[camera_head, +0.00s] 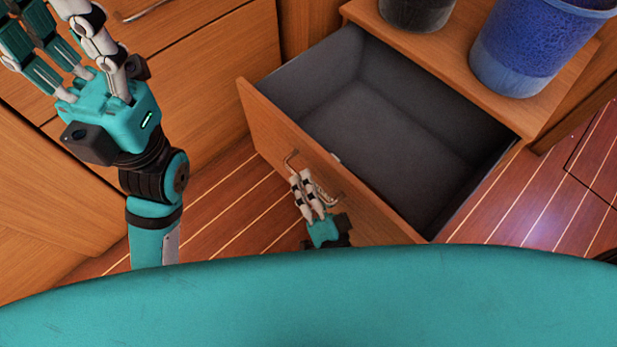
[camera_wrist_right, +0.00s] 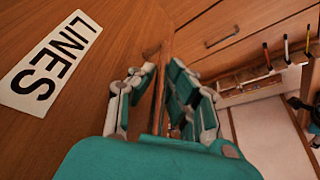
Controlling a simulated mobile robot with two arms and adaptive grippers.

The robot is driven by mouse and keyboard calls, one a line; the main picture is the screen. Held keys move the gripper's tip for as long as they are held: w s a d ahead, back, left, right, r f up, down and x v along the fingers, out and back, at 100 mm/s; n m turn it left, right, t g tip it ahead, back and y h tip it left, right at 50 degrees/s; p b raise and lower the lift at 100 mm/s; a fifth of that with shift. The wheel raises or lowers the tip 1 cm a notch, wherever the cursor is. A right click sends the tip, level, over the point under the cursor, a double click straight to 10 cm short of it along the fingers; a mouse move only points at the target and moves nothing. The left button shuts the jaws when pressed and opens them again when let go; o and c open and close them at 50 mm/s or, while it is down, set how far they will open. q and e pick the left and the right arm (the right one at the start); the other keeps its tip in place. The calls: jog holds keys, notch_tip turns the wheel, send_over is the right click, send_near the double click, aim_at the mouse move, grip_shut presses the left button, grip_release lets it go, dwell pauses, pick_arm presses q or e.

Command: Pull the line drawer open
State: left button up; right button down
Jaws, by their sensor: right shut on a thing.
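The line drawer (camera_head: 275,115) stands pulled well out of its wooden cabinet in the head view. Its grey inside is bare where it shows. In the right wrist view a white label reading LINES (camera_wrist_right: 48,62) is on the wooden front. The drawer's metal handle (camera_head: 289,158) runs across the front. My right gripper (camera_head: 310,190) is shut on the handle; the wrist view shows its fingers (camera_wrist_right: 160,85) on both sides of the bar. My left gripper (camera_head: 62,35) is raised at the upper left, its fingers apart and empty, away from the drawer.
A blue bucket (camera_head: 520,60) and a dark container (camera_head: 418,10) stand on the cabinet top above the drawer. Other wooden fronts (camera_head: 190,70) are at the left. The striped wooden floor (camera_head: 225,205) is clear left of the drawer. My teal body fills the bottom.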

jog(key=c, duration=1.4)
grip_release()
jog(key=v, duration=0.5)
jog(key=r+v, duration=0.1)
jog(key=v, duration=0.5)
jog(key=r+v, duration=0.1)
jog(key=v, duration=0.4)
jog(key=shift+s+d, duration=0.25)
jog(key=shift+s, duration=0.35)
jog(key=shift+r, duration=0.1)
